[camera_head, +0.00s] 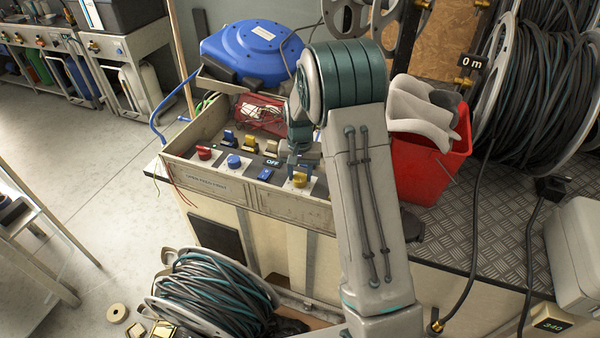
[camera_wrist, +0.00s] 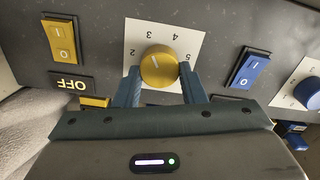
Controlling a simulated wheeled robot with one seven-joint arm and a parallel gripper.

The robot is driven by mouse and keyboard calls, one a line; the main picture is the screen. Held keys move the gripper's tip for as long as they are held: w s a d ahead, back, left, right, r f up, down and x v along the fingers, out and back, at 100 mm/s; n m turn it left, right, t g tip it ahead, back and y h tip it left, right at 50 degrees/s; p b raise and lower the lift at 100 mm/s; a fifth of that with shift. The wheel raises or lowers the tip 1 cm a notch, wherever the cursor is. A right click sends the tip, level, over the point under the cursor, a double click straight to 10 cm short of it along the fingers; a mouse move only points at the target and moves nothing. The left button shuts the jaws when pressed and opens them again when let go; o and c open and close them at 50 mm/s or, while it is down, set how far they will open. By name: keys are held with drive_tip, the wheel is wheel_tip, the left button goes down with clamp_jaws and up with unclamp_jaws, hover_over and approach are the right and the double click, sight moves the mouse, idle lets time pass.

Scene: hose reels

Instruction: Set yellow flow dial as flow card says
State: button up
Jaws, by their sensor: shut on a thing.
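The yellow flow dial (camera_wrist: 159,69) sits on a white plate with printed numbers, seen upside down in the wrist view. Numbers 2, 3, 4 and 5 are readable around it. A pale line on the dial points to the upper left of that view, roughly toward 3. My gripper (camera_wrist: 158,90) has one finger on each side of the dial and is shut on it. In the head view the yellow dial (camera_head: 300,180) shows at the right end of the panel, below my gripper (camera_head: 297,168). I cannot make out a flow card in either view.
A blue dial (camera_head: 234,161) and a red dial (camera_head: 204,153) stand left along the panel. A yellow rocker switch (camera_wrist: 61,41), an OFF sign (camera_wrist: 71,82) and a blue rocker switch (camera_wrist: 249,68) flank the dial. A red bucket (camera_head: 432,160) stands right of my arm.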

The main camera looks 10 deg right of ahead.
sight(300, 176)
drive_tip(key=o, duration=1)
wheel_tip(300, 176, up, 14)
drive_tip(key=s+r+n+t+p, duration=0.1)
drive_tip(key=s+r, duration=0.3)
drive_tip(key=s, duration=0.4)
drive_tip(key=s+r+n+t+p, duration=0.1)
drive_tip(key=s+r, duration=0.4)
drive_tip(key=s, duration=0.2)
drive_tip(key=s+f+n+p, duration=0.1)
drive_tip(key=s, duration=1.2)
drive_tip(key=shift+s+n+t+p, duration=0.3)
drive_tip(key=shift+s+t+p, duration=0.05)
drive_tip(key=shift+s+t, duration=0.05)
